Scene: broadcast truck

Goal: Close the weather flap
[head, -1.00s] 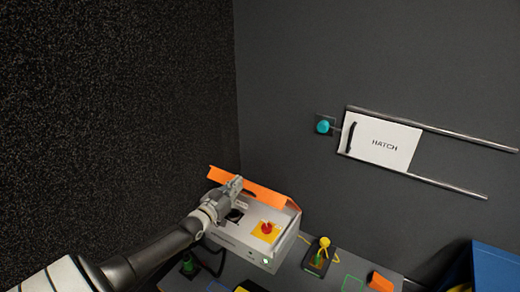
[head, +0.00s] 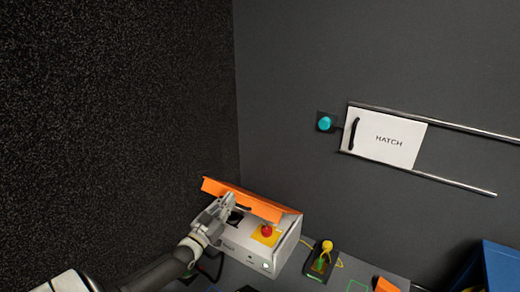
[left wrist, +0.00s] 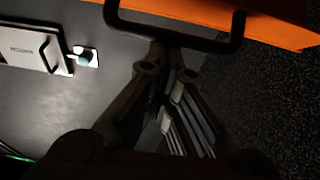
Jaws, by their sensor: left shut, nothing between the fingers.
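The weather flap (head: 256,205) is an orange panel hinged on a grey-white control box (head: 275,255). In the head view it is partly raised and leans over the back of the box top. My left gripper (head: 230,203) is shut and empty, in front of the flap's left-middle part and above the box top. In the left wrist view the orange flap (left wrist: 275,22) fills the upper right, with a black bar handle (left wrist: 238,28) in front of it. My left fingers (left wrist: 165,55) lie close by the handle; contact is unclear. My right gripper is out of view.
A red button (head: 266,230) on a yellow plate sits on the box top. A yellow-topped joystick (head: 326,247) and an orange block (head: 385,285) stand right on the bench. The wall has a white hatch (head: 385,140) on rails and a teal knob (head: 325,123). A blue bin (head: 500,265) stands far right.

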